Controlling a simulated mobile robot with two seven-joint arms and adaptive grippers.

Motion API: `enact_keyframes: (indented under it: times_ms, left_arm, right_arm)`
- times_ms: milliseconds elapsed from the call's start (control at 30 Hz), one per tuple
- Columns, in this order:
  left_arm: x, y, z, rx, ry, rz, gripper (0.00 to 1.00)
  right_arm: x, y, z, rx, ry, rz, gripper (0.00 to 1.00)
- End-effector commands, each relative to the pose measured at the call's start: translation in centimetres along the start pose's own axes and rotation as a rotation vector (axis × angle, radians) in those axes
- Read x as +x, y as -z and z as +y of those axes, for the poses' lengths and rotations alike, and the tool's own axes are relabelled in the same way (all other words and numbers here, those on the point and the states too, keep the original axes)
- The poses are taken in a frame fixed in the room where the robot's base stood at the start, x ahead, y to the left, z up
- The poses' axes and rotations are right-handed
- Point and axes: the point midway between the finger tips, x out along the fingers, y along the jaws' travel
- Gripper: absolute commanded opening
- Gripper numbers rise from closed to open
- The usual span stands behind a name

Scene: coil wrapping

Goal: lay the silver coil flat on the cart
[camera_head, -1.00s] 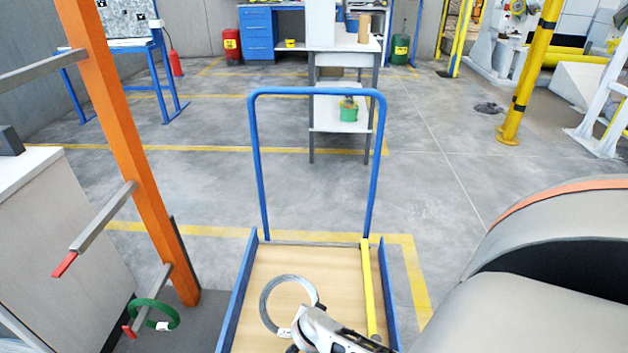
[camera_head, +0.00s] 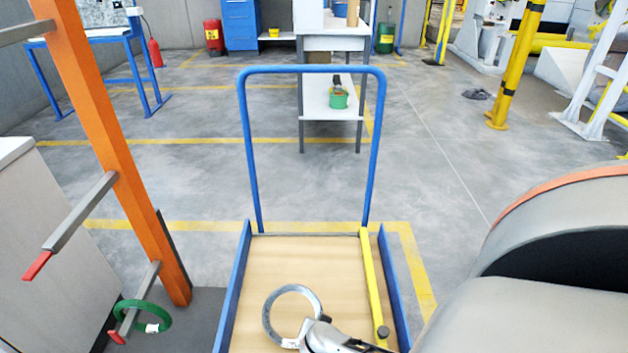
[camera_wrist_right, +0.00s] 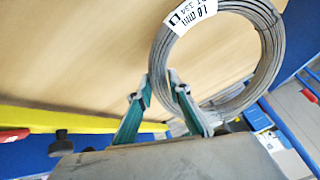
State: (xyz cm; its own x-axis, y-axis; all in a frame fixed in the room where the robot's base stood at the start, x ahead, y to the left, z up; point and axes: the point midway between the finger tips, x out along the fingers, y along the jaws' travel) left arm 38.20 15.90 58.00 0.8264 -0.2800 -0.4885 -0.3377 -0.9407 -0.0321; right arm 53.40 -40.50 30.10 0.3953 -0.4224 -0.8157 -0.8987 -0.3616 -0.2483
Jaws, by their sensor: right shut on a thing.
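The silver coil (camera_head: 272,318) is over the wooden deck of the cart (camera_head: 300,258) in the head view. My right gripper (camera_head: 308,335) comes in from the bottom and holds the coil at its lower right edge. In the right wrist view, the two green fingers of my right gripper (camera_wrist_right: 160,98) pinch the rim of the silver coil (camera_wrist_right: 262,50). A white label shows on the coil. I cannot tell whether the coil touches the deck. My left gripper is not in view.
A yellow bar (camera_head: 371,285) runs along the cart's right side. The cart has blue side rails and a tall blue handle (camera_head: 310,70). An orange rack (camera_head: 120,150) with pegs stands left, a green coil (camera_head: 150,305) hanging on its lower peg. A large grey rounded object (camera_head: 560,250) is at right.

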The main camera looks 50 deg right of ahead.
Motion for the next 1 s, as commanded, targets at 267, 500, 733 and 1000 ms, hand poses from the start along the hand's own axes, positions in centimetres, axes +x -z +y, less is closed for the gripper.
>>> enact_keyframes:
  times_ms: [267, 500, 733, 1000]
  left_arm:
    - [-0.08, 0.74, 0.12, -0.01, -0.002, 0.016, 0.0]
    - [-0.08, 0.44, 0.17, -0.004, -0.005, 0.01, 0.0]
    - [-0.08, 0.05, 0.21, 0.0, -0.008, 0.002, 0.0]
    - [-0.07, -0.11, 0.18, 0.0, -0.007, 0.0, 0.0]
  right_arm:
    - [0.19, 0.12, -0.39, 0.002, 0.008, 0.004, 0.0]
    - [0.17, 0.13, -0.39, 0.002, 0.008, 0.004, 0.38]
    - [0.23, -0.01, -0.17, 0.001, 0.005, 0.002, 0.38]
    - [-0.62, -0.19, 0.08, -0.001, 0.002, 0.0, 0.38]
